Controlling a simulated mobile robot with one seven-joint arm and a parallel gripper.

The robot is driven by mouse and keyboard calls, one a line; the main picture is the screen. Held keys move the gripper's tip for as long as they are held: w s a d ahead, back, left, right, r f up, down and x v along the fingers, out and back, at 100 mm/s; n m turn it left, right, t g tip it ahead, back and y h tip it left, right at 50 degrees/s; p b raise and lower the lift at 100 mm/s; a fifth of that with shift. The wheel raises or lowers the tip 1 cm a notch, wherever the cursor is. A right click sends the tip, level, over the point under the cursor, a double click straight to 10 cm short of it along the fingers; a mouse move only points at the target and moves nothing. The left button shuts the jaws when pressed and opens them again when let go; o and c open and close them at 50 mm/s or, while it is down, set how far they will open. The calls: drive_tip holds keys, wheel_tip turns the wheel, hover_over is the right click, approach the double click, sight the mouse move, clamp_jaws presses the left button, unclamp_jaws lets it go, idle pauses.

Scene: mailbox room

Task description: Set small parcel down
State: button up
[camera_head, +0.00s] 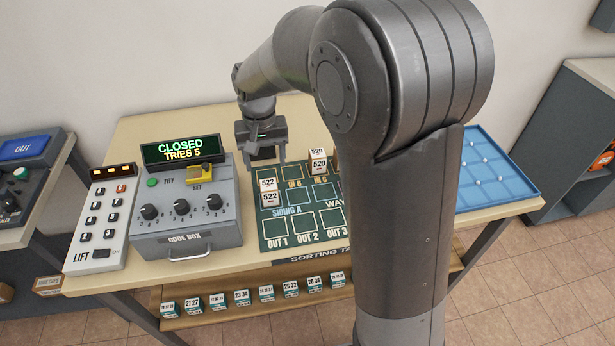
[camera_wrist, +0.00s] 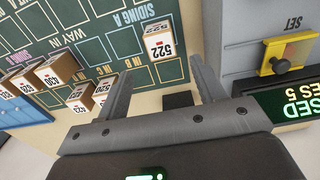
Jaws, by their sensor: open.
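A small parcel marked 522 (camera_head: 268,192), a white and tan box, stands on the green sorting board (camera_head: 300,244) at the left, by the SIDING A label. It also shows in the wrist view (camera_wrist: 160,46), just beyond my fingertips. My gripper (camera_head: 264,162) is open and empty, behind that parcel near the back left of the board. In the wrist view my open fingers (camera_wrist: 161,66) point toward the parcel, which appears apart from them. Parcels marked 520 (camera_head: 318,164) stand by IN C, partly hidden by my arm.
The code box (camera_head: 185,215) stands left of the board, its display reading CLOSED, TRIES 5. A lift keypad (camera_head: 101,222) is farther left. A blue tray (camera_head: 490,175) lies at the right. Several small labelled boxes line a front shelf (camera_head: 250,310). A dark patch (camera_wrist: 178,100) shows between my fingers.

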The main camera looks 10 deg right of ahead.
drive_tip(key=s+d+r+t, duration=0.2)
drive_tip(key=s+d+r, duration=0.5)
drive_tip(key=s+r, duration=0.2)
drive_tip(key=s+d+r+t, duration=0.1)
drive_tip(key=s+d, duration=0.1)
drive_tip(key=s, duration=0.5)
drive_tip(key=s+d+r+t, duration=0.1)
drive_tip(key=s+d+t, duration=0.1)
drive_tip(key=s, duration=0.5)
drive_tip(key=shift+s+d+t, duration=0.25)
drive_tip(key=shift+d+t, duration=0.05)
drive_tip(key=shift+d, duration=0.55)
